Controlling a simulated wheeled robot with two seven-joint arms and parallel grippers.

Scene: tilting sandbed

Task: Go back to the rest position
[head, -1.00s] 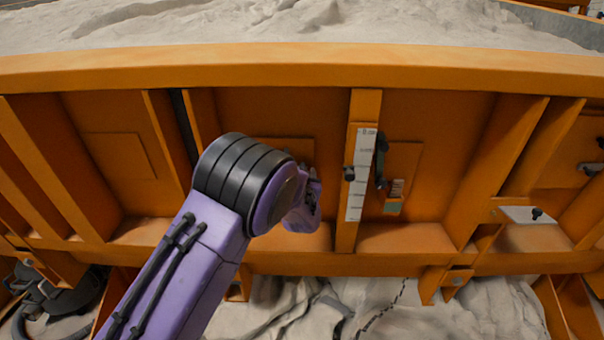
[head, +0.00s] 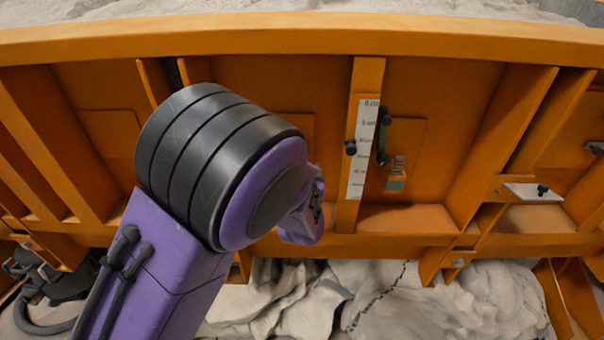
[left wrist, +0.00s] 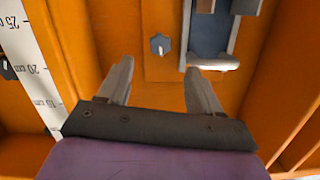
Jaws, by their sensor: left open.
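My left arm, purple with a black ribbed joint, comes in from the lower left of the head view. Its fingers are hidden behind the arm there. In the left wrist view my left gripper (left wrist: 155,85) is open, with two grey fingers apart and nothing between them. The fingers point at the orange wall of the sandbed (left wrist: 160,20). My right gripper shows in no view.
The orange sandbed (head: 440,38) holds pale sand. A white scale strip (head: 362,150) runs down its front, with a dark handle (head: 383,135) to its right. In the wrist view a grey bracket (left wrist: 212,40) is beyond the fingers. Pale rock lies below (head: 430,300).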

